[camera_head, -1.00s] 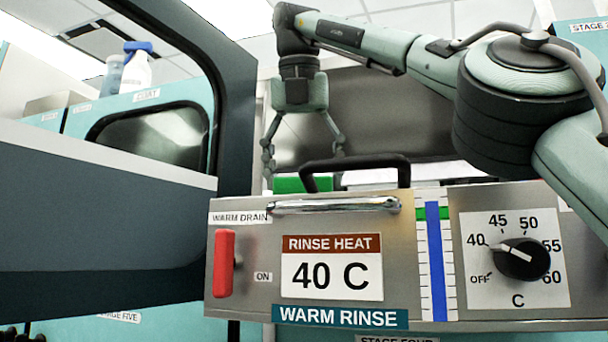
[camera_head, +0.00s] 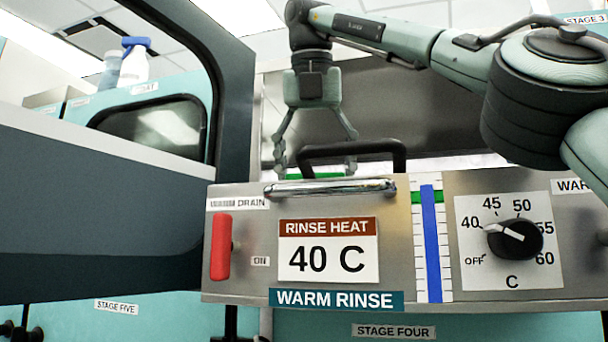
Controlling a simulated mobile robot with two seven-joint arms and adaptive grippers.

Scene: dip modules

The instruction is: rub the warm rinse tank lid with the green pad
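The warm rinse tank (camera_head: 236,278) stands in front of me. Its lid top is seen nearly edge-on and is mostly hidden behind the front panel; a black arched handle (camera_head: 400,158) rises there. The green pad (camera_head: 315,176) shows as a thin strip behind the handle and the chrome bar. My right gripper (camera_head: 315,165) points down from above, its two fingertips at the pad's left and right ends, holding it between them. Whether the pad touches the lid is hidden. My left gripper is not in view.
The front panel carries a red drain lever (camera_head: 221,247), a chrome bar (camera_head: 330,188), a blue level gauge (camera_head: 432,245) and a black heat knob (camera_head: 515,240). A dark panel (camera_head: 90,220) fills the left. Bottles (camera_head: 134,62) stand on the unit behind.

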